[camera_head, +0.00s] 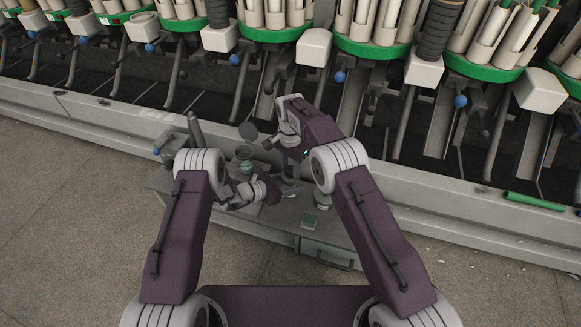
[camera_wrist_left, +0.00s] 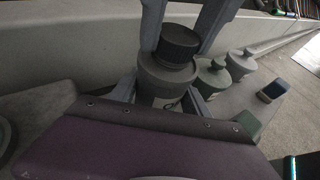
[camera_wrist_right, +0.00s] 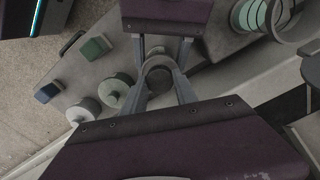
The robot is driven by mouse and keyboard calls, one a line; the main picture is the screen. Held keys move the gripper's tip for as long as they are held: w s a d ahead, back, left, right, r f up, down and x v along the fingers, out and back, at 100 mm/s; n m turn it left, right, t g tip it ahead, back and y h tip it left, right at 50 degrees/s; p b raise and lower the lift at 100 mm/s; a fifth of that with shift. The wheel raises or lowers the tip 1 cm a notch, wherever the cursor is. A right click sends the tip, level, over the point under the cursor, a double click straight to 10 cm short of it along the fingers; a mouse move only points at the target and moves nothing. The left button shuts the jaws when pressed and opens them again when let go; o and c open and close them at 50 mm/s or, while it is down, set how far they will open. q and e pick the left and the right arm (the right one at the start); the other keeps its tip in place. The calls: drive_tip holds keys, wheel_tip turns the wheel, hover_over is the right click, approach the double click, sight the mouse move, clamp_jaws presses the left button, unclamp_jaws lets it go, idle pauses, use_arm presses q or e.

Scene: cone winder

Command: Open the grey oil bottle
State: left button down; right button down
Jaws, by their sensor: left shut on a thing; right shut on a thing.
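The grey oil bottle (camera_wrist_left: 165,82) stands upright in the left wrist view, with a dark ribbed cap (camera_wrist_left: 178,44) on its top. My left gripper (camera_wrist_left: 166,94) is shut on the bottle's body from both sides. My right gripper (camera_wrist_right: 159,80) comes from the opposite side and is shut on the cap (camera_wrist_right: 158,74), seen from above in the right wrist view. The cap looks seated on the bottle; I see no gap. In the head view both grippers meet over the cart, and the bottle is mostly hidden there.
Two lidded jars (camera_wrist_left: 212,76) (camera_wrist_left: 241,64), a green block (camera_wrist_right: 96,47) and a small dark box (camera_wrist_right: 48,92) stand close by on the cart top. The cart (camera_head: 312,243) has a handled drawer front. The winder's long pale ledge (camera_head: 450,200) runs behind it.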

drive_tip(key=n, duration=0.6)
drive_tip(key=shift+n, duration=0.3)
drive_tip(key=n, duration=0.3)
drive_tip(key=shift+n, duration=0.3)
drive_tip(key=n, duration=0.9)
drive_tip(key=shift+r+n, duration=0.1)
drive_tip(key=shift+n, duration=0.2)
drive_tip(key=n, duration=0.9)
drive_tip(key=shift+n, duration=0.3)
drive_tip(key=n, duration=0.6)
drive_tip(key=shift+r, duration=0.15)
